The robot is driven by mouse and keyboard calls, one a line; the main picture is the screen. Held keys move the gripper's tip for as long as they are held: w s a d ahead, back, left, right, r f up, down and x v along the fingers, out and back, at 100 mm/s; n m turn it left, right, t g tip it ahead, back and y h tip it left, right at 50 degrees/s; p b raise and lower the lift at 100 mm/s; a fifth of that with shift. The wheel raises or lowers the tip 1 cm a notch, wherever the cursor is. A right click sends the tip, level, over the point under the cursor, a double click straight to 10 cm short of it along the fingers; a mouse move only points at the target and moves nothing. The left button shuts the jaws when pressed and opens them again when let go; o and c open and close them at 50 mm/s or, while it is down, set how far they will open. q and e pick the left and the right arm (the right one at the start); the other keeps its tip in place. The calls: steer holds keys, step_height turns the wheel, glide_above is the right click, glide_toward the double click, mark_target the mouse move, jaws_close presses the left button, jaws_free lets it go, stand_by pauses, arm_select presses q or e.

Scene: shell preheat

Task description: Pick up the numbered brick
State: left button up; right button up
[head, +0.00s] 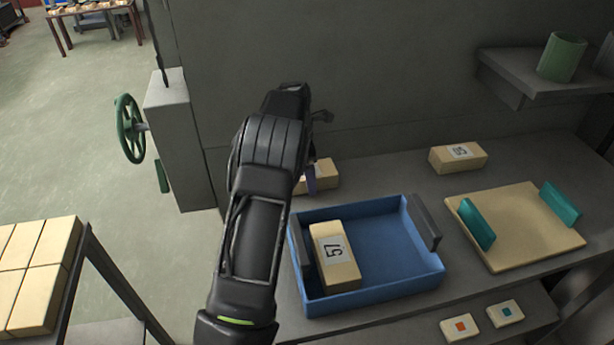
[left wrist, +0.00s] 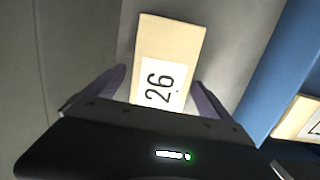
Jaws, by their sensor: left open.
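My left gripper (head: 309,179) reaches down over the bench behind the blue tray. A tan brick (head: 324,175) stands there, partly hidden behind my arm and finger. In the left wrist view the brick (left wrist: 168,48) has a white label reading 26. The open purple fingers (left wrist: 158,80) lie one on each side of its near end, with a visible gap on at least the right. Another tan brick (head: 345,274), labelled 57, lies in the blue tray. A third tan brick (head: 448,160) with a label too small to read lies at the back right. My right gripper is not in view.
The blue tray (head: 383,301) with grey handles stands right of my arm, close to the brick. A tan board (head: 520,225) with teal handles lies further right. A shelf (head: 520,75) holds a green cup (head: 562,57). A grey wall (head: 330,60) rises behind the bench.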

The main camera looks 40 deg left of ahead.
arm_select(q)
steer(key=shift+c, duration=0.4)
steer(key=shift+r, duration=0.1)
steer(key=c, duration=1.8)
